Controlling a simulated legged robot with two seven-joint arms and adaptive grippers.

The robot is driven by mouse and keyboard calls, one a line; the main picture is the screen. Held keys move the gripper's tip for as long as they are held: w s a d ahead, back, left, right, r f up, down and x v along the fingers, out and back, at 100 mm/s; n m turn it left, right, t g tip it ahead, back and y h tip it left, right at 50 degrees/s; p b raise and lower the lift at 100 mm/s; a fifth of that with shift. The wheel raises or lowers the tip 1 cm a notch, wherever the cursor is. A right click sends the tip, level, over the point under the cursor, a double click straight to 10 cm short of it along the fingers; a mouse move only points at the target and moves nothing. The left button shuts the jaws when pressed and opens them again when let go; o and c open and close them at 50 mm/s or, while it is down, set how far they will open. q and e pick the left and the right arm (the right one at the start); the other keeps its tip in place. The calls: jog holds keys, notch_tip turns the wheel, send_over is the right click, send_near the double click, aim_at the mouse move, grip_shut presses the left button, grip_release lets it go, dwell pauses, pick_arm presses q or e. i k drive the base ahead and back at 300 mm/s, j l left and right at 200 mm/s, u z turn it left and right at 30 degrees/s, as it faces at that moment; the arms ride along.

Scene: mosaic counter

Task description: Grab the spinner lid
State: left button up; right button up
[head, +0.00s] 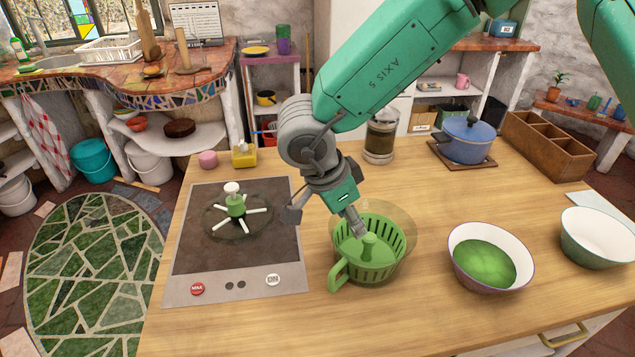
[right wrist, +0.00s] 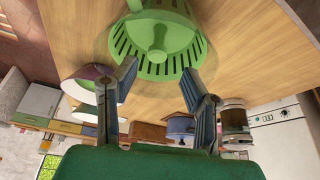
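The spinner lid (head: 238,211), a clear round disc with white spokes, a green hub and a white knob, lies on the dark cooktop (head: 190,250) at the left. The salad spinner (head: 372,262), a clear bowl with a green slotted basket and a central post, stands uncovered on the wooden counter. My right gripper (head: 325,217) is open and empty, above the basket's left side and right of the lid. In the right wrist view the basket (right wrist: 155,68) and its post lie beyond the spread fingers (right wrist: 159,78). The lid is not in that view. My left gripper is not in view.
A white bowl with green contents (head: 490,257) and an empty white bowl (head: 597,238) stand to the right. A blue pot (head: 467,140), a jar (head: 381,137) and a wooden divided box (head: 550,145) stand at the back. The counter's front is clear.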

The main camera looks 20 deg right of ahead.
aim_at(222, 217)
jog(key=k, duration=1)
